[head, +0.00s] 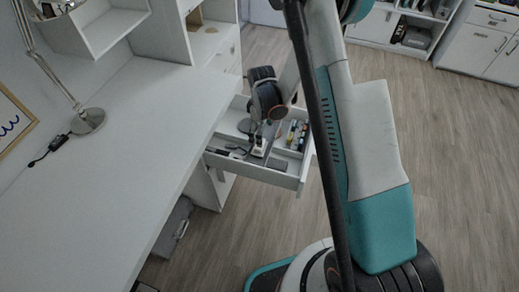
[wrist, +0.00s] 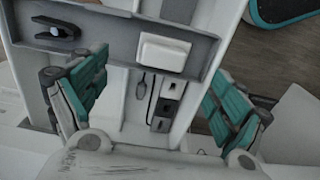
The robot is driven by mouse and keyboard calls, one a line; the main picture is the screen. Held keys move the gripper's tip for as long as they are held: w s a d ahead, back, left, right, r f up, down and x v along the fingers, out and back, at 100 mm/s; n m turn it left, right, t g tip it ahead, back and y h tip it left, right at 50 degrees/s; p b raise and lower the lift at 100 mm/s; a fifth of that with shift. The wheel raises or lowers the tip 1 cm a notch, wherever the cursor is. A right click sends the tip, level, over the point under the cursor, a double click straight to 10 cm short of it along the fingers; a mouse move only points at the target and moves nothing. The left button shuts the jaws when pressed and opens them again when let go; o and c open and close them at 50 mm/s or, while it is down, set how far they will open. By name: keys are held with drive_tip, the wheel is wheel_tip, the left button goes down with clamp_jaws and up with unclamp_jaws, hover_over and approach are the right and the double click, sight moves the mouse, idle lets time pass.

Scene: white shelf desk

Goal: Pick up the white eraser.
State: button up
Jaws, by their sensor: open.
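A white block that looks like the white eraser (wrist: 164,50) lies in a grey drawer compartment in the wrist view, near the upper middle. My gripper (wrist: 155,88) is open, with its teal-padded fingers spread to the left and right. The eraser lies beyond the gap between the fingers and touches neither as far as I can see. In the head view my gripper (head: 262,136) is over the open drawer (head: 285,180). There the eraser cannot be told apart clearly from the gripper.
A dark clip-like object (wrist: 55,33) lies left of the eraser in the wrist view. Small black-and-white items (wrist: 166,105) lie in another compartment. Drawer walls and dividers surround them. The white desk (head: 120,150) stands left of the drawer, with a lamp (head: 88,120). Floor is open at right.

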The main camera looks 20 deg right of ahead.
wheel_tip(320, 180, down, 3)
drive_tip(key=shift+r+b, duration=0.1)
drive_tip(key=shift+b, duration=0.2)
drive_tip(key=shift+s+a+f+b, duration=0.15)
drive_tip(key=shift+f+b, duration=0.6)
drive_tip(key=shift+f, duration=0.6)
drive_tip(key=shift+w+a+f+b, duration=0.15)
drive_tip(key=shift+f+b, duration=0.55)
drive_tip(key=shift+f, duration=0.6)
drive_tip(key=shift+s, duration=0.1)
drive_tip(key=shift+r, duration=0.1)
drive_tip(key=shift+c, duration=0.2)
drive_tip(key=shift+s, duration=0.1)
drive_tip(key=c, duration=1.4)
drive_tip(key=shift+o, duration=0.2)
